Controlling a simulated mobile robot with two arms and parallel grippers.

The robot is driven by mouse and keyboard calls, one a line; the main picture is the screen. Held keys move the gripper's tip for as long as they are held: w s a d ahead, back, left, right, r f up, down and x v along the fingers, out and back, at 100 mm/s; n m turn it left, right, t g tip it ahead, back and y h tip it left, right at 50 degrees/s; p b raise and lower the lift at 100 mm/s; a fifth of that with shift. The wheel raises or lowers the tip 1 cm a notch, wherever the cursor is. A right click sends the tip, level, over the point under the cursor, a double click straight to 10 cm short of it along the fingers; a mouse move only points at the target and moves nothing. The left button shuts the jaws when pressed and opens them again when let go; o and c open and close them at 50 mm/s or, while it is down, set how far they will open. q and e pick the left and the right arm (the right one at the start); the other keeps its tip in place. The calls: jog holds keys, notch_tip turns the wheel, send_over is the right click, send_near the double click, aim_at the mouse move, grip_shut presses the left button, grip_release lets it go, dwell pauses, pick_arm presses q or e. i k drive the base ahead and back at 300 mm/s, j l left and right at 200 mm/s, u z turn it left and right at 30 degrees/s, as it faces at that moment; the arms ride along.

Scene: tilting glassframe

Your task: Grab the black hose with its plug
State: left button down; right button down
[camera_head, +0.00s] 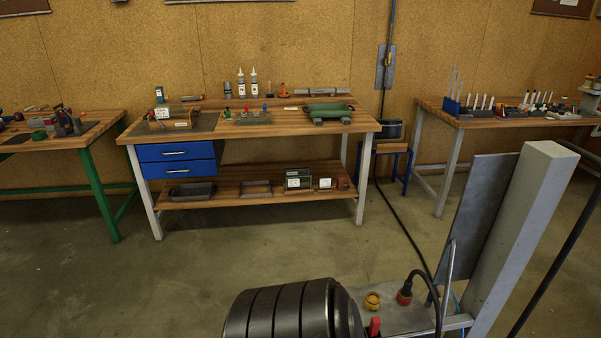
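A black hose (434,292) arches up from a black plug (405,291) with a red ring at its base, in the lower right of the head view. The plug stands on a grey metal plate (397,317). The hose curves to the right and goes down out of the picture. A yellow-orange knob (372,301) sits on the plate just left of the plug. Neither of my grippers is in view.
A dark ribbed cylinder (290,312) fills the bottom centre, left of the plate. A slanted grey post (525,215) and panel (480,205) stand right of the plug. A black cable (407,232) runs over the floor. Workbenches (255,128) stand behind; floor (270,245) before them is clear.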

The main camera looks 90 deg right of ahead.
aim_at(408, 285)
jog(key=z, duration=3.6)
